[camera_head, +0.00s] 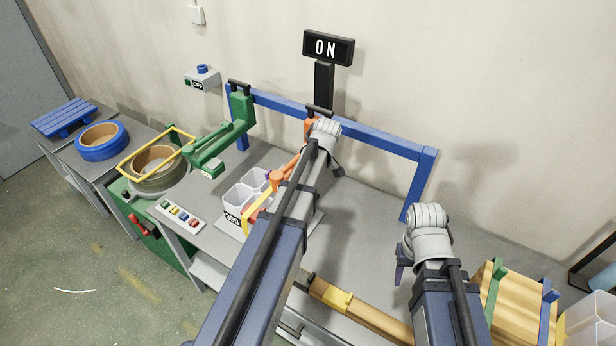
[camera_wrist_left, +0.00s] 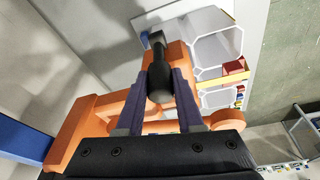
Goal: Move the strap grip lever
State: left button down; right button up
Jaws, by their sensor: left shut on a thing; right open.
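The strap grip lever (camera_wrist_left: 158,78), a black handle with a rounded end, stands on an orange strap tool (camera_wrist_left: 85,118) in the left wrist view. My left gripper (camera_wrist_left: 164,84) is shut on this lever, one finger on each side. In the head view the orange tool (camera_head: 278,178) shows partly beside the white cell tray, and my left arm hides the lever and the left fingers. My right gripper (camera_head: 400,270) is open over the bench at the right, its fingers only partly visible and away from the tool.
White hexagonal cups (camera_head: 238,198) with a yellow strap stand beside the orange tool. A blue frame (camera_head: 375,142) and an ON sign (camera_head: 328,48) rise behind. A green arm (camera_head: 222,145) stands left, a wooden crate (camera_head: 515,295) right. The bench between frame and right arm is clear.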

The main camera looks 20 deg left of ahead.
pick_arm(q)
jog(key=d+y+b, duration=0.1)
jog(key=y+b, duration=0.1)
jog(key=d+y+b, duration=0.1)
jog(key=d+b, duration=0.1)
jog(key=d+f+y+b, duration=0.1)
jog(key=y+b, duration=0.1)
jog(key=shift+s+d+t+y, duration=0.25)
jog(key=shift+s+t+y, duration=0.05)
jog(key=shift+s+t, duration=0.1)
jog(key=shift+r, duration=0.1)
jog(key=c, duration=0.5)
grip_release()
jog(key=shift+c, duration=0.2)
jog(key=shift+w, duration=0.1)
